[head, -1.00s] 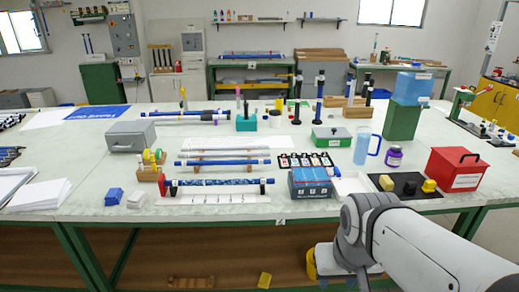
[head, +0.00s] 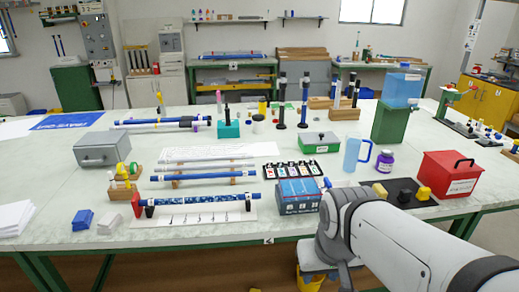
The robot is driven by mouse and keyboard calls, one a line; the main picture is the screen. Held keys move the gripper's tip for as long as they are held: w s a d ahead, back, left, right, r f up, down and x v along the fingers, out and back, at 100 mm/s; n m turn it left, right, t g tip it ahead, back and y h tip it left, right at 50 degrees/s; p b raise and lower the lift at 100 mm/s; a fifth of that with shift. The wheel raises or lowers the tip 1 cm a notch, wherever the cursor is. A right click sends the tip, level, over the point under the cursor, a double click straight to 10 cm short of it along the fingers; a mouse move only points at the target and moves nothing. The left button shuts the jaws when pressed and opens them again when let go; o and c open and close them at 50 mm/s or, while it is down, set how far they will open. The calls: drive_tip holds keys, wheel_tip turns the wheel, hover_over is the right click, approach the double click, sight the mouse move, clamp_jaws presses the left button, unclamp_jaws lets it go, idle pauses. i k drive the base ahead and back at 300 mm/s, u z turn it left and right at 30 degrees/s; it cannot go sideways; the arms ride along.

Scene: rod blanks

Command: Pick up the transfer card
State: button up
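I cannot pick out the transfer card with certainty. A black holder (head: 291,170) with several small white cards lies near the middle of the table, just behind a blue box (head: 299,196). A white printed sheet (head: 219,152) lies flat to its left. A white strip with marks (head: 200,219) lies under a blue patterned rod near the front edge. My arm comes in from the lower right and bends down at the table's front edge. The end of my arm, where my gripper (head: 312,277) is, shows low in front of the table edge, and its fingers cannot be made out clearly.
A clear blue jug (head: 355,154), a purple jar (head: 384,162) and a red box (head: 449,175) stand to the right. A green case (head: 319,142) stands behind the cards. A grey box (head: 103,149) and rods on racks are to the left.

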sight(269, 169)
drive_tip(key=i, duration=1.35)
drive_tip(key=u, duration=0.05)
